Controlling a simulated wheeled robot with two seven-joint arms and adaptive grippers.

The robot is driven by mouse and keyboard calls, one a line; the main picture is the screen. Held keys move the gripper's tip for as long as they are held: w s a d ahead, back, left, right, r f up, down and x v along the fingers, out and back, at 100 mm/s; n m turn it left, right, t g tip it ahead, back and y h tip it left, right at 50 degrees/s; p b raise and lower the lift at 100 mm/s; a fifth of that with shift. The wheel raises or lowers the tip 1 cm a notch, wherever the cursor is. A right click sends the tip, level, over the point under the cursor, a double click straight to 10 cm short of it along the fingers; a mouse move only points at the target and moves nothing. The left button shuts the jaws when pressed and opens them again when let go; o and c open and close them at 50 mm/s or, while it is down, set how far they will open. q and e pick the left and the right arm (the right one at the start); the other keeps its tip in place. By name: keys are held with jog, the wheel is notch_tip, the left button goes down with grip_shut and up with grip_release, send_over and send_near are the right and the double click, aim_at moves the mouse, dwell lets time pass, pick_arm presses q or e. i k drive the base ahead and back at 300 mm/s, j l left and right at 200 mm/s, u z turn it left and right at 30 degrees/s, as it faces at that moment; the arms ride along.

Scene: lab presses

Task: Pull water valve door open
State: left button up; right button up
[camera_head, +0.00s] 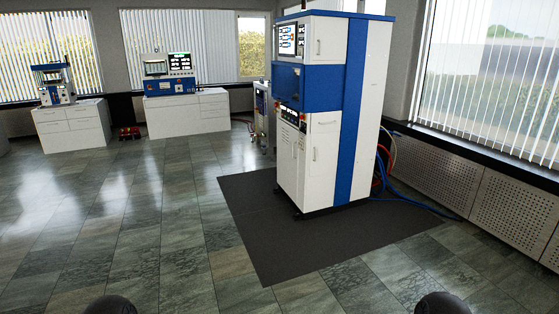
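A tall white and blue press cabinet (368,110) stands right of centre, some way off. Its front has a screen at the top left, a blue middle band and a control strip below that. A small upper door (325,38) also looks shut. I cannot tell which door is the water valve door; no label is readable. Neither gripper is in view. Only dark rounded parts of my arms show at the bottom edge.
The cabinet stands on a dark floor mat (262,245). Blue and red hoses (415,200) run behind it at right, near a perforated radiator cover (500,205). A smaller unit (262,112) stands behind its left side. White benches (187,112) line the back. The tiled floor ahead is clear.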

aim_at(324, 148)
jog(key=i, duration=1.4)
jog(key=i+z, duration=0.15)
jog(key=i, duration=1.25)
jog(key=i+j, duration=0.1)
jog(key=i, duration=1.3)
jog(key=l+z, duration=0.05)
